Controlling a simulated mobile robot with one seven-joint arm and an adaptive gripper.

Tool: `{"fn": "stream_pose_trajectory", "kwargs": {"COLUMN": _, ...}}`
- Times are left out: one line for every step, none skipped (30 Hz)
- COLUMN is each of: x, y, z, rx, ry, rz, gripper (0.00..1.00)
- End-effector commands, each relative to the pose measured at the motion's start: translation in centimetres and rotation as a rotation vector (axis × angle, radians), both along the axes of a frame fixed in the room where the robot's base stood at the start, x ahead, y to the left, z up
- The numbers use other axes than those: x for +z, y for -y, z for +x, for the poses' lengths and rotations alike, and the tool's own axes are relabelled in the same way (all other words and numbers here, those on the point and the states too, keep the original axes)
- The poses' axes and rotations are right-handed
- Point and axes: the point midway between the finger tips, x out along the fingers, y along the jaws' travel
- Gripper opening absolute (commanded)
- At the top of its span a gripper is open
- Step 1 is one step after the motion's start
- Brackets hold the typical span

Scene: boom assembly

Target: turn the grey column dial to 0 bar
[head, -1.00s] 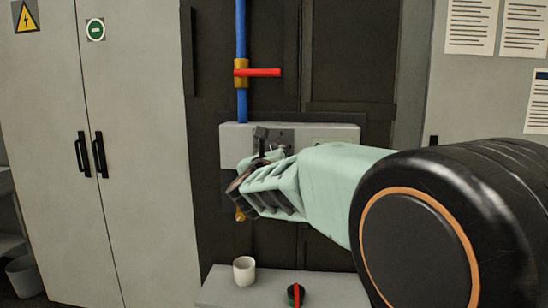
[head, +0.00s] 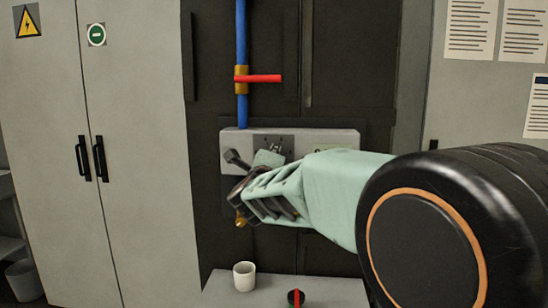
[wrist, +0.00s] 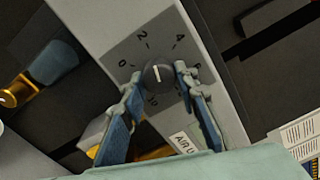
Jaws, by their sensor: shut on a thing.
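The grey column dial (wrist: 152,80) is a dark round knob with a white mark, on a dark grey plate (wrist: 128,50) numbered 0, 2, 4, 6 and 10. The white mark runs roughly up and down in the wrist view; I cannot tell which end points. My gripper (wrist: 159,74) is shut on the dial, one fingertip on each side of it. In the head view my gripper (head: 262,172) reaches in from the right to the panel and hides the dial. Part of the plate (head: 286,142) shows above it.
The grey panel (head: 335,138) carries the plate. A blue pipe with a red-handled valve (head: 260,78) runs above it. A white cup (head: 244,276) and a red-and-black knob (head: 296,298) are on the ledge below. A grey cabinet (head: 130,230) stands left.

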Motion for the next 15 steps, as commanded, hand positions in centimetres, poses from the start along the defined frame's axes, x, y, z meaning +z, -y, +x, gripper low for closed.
{"fn": "stream_pose_trajectory", "kwargs": {"x": 0.38, "y": 0.00, "z": 0.01, "rx": 0.000, "ry": 0.002, "rz": -0.043, "gripper": 0.04}}
{"fn": "stream_pose_trajectory", "kwargs": {"x": 0.39, "y": -0.01, "z": 0.01, "rx": 0.000, "ry": 0.001, "rz": -0.072, "gripper": 0.04}}
{"fn": "stream_pose_trajectory", "kwargs": {"x": 0.41, "y": -0.01, "z": 0.01, "rx": 0.000, "ry": -0.001, "rz": -0.110, "gripper": 0.04}}
{"fn": "stream_pose_trajectory", "kwargs": {"x": 0.43, "y": -0.02, "z": 0.02, "rx": 0.000, "ry": -0.002, "rz": -0.139, "gripper": 0.04}}
{"fn": "stream_pose_trajectory", "kwargs": {"x": 0.44, "y": -0.01, "z": 0.02, "rx": 0.000, "ry": -0.003, "rz": -0.167, "gripper": 0.04}}
{"fn": "stream_pose_trajectory", "kwargs": {"x": 0.44, "y": -0.01, "z": 0.02, "rx": 0.000, "ry": -0.004, "rz": -0.205, "gripper": 0.04}}
{"fn": "stream_pose_trajectory", "kwargs": {"x": 0.44, "y": -0.01, "z": 0.02, "rx": 0.000, "ry": -0.006, "rz": -0.233, "gripper": 0.04}}
{"fn": "stream_pose_trajectory", "kwargs": {"x": 0.43, "y": -0.03, "z": 0.02, "rx": 0.000, "ry": -0.007, "rz": -0.262, "gripper": 0.04}}
{"fn": "stream_pose_trajectory", "kwargs": {"x": 0.43, "y": -0.04, "z": 0.02, "rx": 0.000, "ry": -0.008, "rz": -0.300, "gripper": 0.04}}
{"fn": "stream_pose_trajectory", "kwargs": {"x": 0.43, "y": -0.04, "z": 0.02, "rx": 0.000, "ry": -0.009, "rz": -0.329, "gripper": 0.04}}
{"fn": "stream_pose_trajectory", "kwargs": {"x": 0.44, "y": -0.05, "z": 0.02, "rx": 0.000, "ry": -0.010, "rz": -0.358, "gripper": 0.04}}
{"fn": "stream_pose_trajectory", "kwargs": {"x": 0.46, "y": -0.04, "z": 0.02, "rx": 0.001, "ry": -0.011, "rz": -0.396, "gripper": 0.04}}
{"fn": "stream_pose_trajectory", "kwargs": {"x": 0.46, "y": -0.04, "z": 0.02, "rx": 0.001, "ry": -0.012, "rz": -0.424, "gripper": 0.04}}
{"fn": "stream_pose_trajectory", "kwargs": {"x": 0.48, "y": -0.03, "z": 0.02, "rx": 0.001, "ry": -0.013, "rz": -0.452, "gripper": 0.04}}
{"fn": "stream_pose_trajectory", "kwargs": {"x": 0.50, "y": -0.02, "z": 0.02, "rx": -0.001, "ry": -0.014, "rz": -0.490, "gripper": 0.04}}
